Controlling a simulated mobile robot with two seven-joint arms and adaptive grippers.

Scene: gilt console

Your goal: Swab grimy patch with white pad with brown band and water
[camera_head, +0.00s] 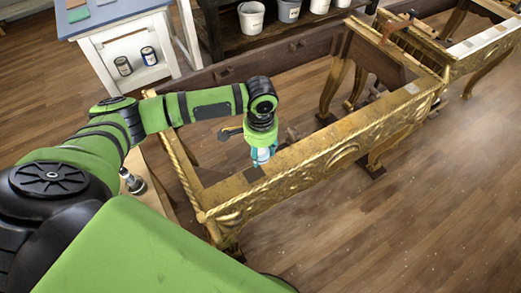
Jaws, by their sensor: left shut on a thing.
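A gilt console frame (330,143) with a carved front rail stands across the middle. A dark grimy patch (253,174) lies on top of its front rail near the left corner. My left gripper (262,153), reaching in from the left and pointing down, is just above the rail beside the patch. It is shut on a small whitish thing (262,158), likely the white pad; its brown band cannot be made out. Whether the pad touches the rail is hard to tell. My right gripper is out of view. I cannot make out any water.
A small bottle (132,182) stands on a light wooden surface by my left arm. A white cabinet (110,62) with two tins is behind, and several buckets stand on a dark shelf (290,34). The floor at right (430,190) is clear.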

